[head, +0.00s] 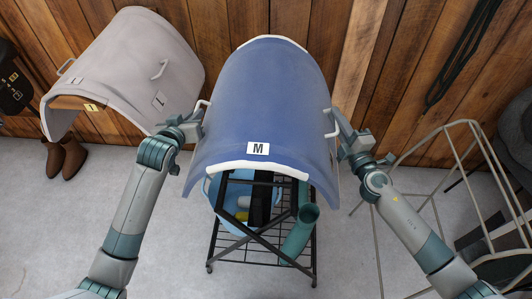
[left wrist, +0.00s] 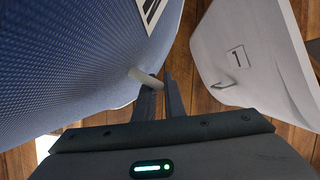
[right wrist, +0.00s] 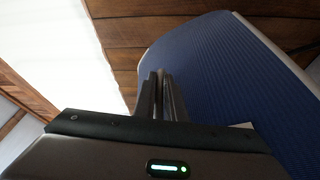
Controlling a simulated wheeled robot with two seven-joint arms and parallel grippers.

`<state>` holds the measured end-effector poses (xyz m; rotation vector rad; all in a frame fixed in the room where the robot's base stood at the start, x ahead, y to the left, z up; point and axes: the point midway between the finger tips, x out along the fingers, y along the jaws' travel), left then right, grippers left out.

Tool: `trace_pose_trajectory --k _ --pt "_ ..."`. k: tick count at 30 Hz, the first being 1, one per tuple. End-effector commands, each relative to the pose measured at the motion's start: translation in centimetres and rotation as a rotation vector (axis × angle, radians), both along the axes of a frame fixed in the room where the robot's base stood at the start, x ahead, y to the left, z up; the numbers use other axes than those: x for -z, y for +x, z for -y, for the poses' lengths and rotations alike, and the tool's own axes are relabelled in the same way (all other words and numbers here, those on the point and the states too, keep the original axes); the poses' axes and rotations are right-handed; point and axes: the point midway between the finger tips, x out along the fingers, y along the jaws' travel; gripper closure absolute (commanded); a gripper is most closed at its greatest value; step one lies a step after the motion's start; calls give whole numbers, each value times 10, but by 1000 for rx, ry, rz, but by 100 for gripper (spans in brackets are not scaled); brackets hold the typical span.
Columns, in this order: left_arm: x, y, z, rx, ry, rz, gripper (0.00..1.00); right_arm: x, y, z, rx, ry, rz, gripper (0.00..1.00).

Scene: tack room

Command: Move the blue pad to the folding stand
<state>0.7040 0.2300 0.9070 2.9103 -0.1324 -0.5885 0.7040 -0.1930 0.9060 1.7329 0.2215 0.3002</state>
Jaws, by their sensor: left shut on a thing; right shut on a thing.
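The blue pad (head: 265,95) is a large arched pad with white edging and an "M" label, curving over the black wire cart in the middle of the head view. Whether it rests on the cart or hangs just above it, I cannot tell. My left gripper (head: 198,112) is shut on the pad's left side handle, and the left wrist view shows this pale handle (left wrist: 145,77) at the fingertips. My right gripper (head: 337,120) is shut at the pad's right side handle; the fingers hide the grip in the right wrist view. The folding stand (head: 472,123) is a grey tube frame at the right.
The wire cart (head: 262,262) holds a blue bucket and a green tube. A grey arched pad (head: 125,60) is at the left by the wooden wall, above brown boots (head: 65,160). A dark round object (head: 518,125) is behind the stand. Floor is clear on either side of the cart.

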Motion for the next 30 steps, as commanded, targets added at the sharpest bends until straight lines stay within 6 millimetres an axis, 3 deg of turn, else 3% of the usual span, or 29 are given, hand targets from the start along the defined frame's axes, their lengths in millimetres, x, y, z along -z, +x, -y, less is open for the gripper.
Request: trace_pose_trajectory --k 8,9,11,23,30 --pt "14 0 1 2 0 2 100 14 0 -1 -2 2 2 100" --pt "14 0 1 2 0 0 86 13 0 -1 -2 2 0 85" --pt "13 0 1 2 0 0 72 12 0 -1 -2 2 0 71" --pt "12 -2 0 1 0 0 72 13 0 0 -1 0 0 71" --pt "5 -20 -2 1 0 0 72 13 0 0 0 0 0 71"
